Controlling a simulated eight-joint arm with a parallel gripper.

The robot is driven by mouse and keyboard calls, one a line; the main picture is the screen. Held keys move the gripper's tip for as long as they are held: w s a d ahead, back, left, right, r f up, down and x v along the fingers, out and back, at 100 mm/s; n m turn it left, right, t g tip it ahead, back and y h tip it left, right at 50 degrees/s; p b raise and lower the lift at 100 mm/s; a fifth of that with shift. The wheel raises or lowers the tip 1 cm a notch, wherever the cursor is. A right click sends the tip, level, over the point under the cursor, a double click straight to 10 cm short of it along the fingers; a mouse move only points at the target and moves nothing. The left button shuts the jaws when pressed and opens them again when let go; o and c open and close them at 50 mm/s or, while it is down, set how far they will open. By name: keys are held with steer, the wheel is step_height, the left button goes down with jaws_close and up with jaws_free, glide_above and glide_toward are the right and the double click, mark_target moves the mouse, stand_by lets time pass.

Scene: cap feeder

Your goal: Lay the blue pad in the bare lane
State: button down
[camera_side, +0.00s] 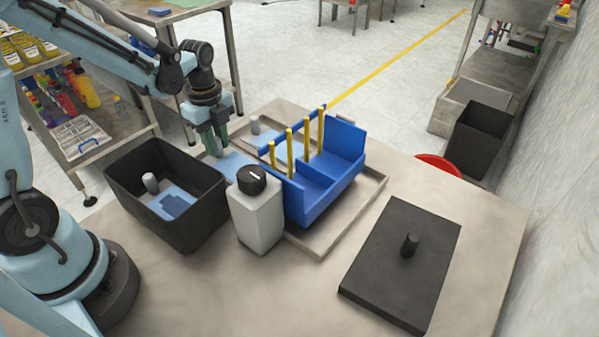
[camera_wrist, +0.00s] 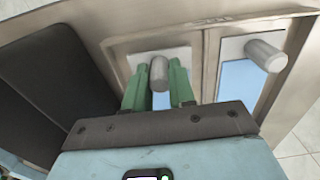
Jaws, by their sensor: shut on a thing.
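My gripper (camera_side: 219,150) is shut on the grey upright knob (camera_wrist: 159,72) of a pad with a whitish end (camera_wrist: 178,60). Light blue shows between the green fingers in the wrist view, and a light blue sheet (camera_side: 236,164) shows beside them in the side view. The pad is at the left lane of the beige tray (camera_side: 345,225); I cannot tell whether it touches the floor. Another pad (camera_wrist: 238,80), light blue with a whitish end and a grey knob (camera_wrist: 265,55), lies in the lane to its right. The blue holder hides part of the lanes.
A black bin (camera_side: 207,215) at left holds a knobbed light blue pad and a darker blue piece (camera_side: 174,206). A grey box (camera_side: 258,222) with a black dial and a blue holder (camera_side: 338,150) with yellow posts stand close by. A black knobbed plate (camera_side: 385,270) lies at right.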

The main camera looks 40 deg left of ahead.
steer(key=shift+f, duration=0.4)
steer(key=shift+c, duration=2.4)
jaws_free()
steer(key=shift+r, duration=0.1)
steer(key=shift+r, duration=4.95)
